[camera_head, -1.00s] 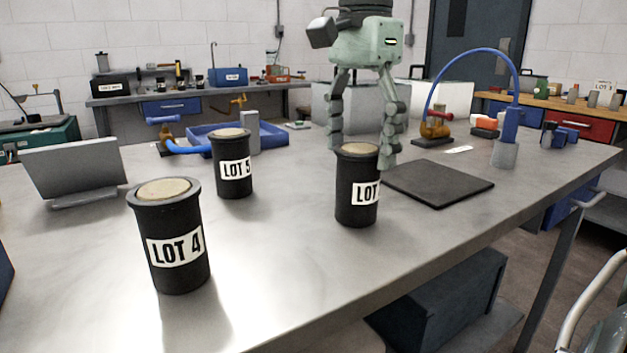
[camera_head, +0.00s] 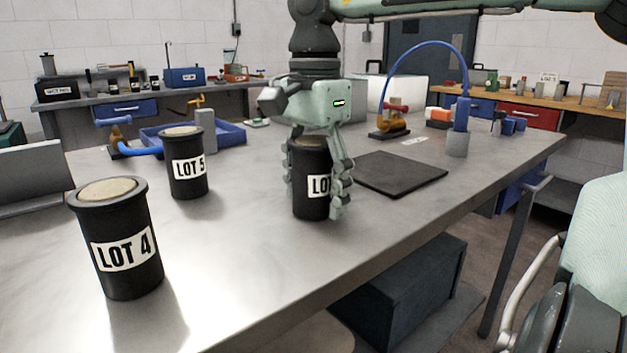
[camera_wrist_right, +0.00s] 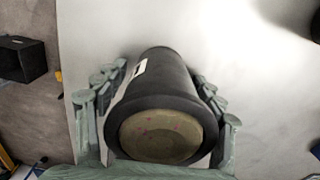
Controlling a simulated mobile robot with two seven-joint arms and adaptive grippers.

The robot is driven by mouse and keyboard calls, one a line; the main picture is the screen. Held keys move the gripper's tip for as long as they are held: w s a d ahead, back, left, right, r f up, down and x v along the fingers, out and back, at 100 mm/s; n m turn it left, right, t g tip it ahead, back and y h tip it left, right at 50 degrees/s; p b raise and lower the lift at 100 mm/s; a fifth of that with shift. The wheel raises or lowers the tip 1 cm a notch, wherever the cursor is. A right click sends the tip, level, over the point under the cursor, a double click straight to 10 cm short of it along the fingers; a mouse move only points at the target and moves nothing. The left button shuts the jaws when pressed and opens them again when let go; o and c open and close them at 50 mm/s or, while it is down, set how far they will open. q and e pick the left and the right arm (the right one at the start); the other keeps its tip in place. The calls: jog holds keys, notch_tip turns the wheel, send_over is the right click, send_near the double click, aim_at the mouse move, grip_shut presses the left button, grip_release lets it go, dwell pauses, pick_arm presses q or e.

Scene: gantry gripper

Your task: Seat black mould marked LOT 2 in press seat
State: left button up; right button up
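A black cylindrical mould (camera_head: 311,207) stands upright on the steel table; its label shows only "LO", with the lot number hidden behind a finger. My right gripper (camera_head: 315,203) is lowered over it, fingers pointing down on either side. In the right wrist view the mould (camera_wrist_right: 165,80) lies between the spread fingers, its tan top towards the camera; a small gap shows at the left fingertips. Two more black moulds stand to the left, marked LOT 4 (camera_head: 122,277) and LOT 5 (camera_head: 187,186). I cannot make out a press seat. My left gripper is not in view.
A dark flat mat (camera_head: 400,178) lies right of the gripped-around mould. Behind are a blue tray (camera_head: 225,133), a valve with a blue hose (camera_head: 390,122) and a grey cylinder (camera_head: 457,145). The table's front right area is clear.

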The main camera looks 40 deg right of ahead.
jog(key=c, duration=0.9)
jog(key=shift+r, duration=0.1)
jog(key=shift+r, duration=0.45)
notch_tip(320, 180, up, 15)
jog(key=shift+r+p, duration=0.2)
jog(key=shift+p, duration=1.05)
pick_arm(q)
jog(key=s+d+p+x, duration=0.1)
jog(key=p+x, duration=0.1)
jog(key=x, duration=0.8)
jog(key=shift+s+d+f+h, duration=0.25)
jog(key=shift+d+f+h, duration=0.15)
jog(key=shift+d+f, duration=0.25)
pick_arm(e)
jog(key=shift+r, duration=5.8)
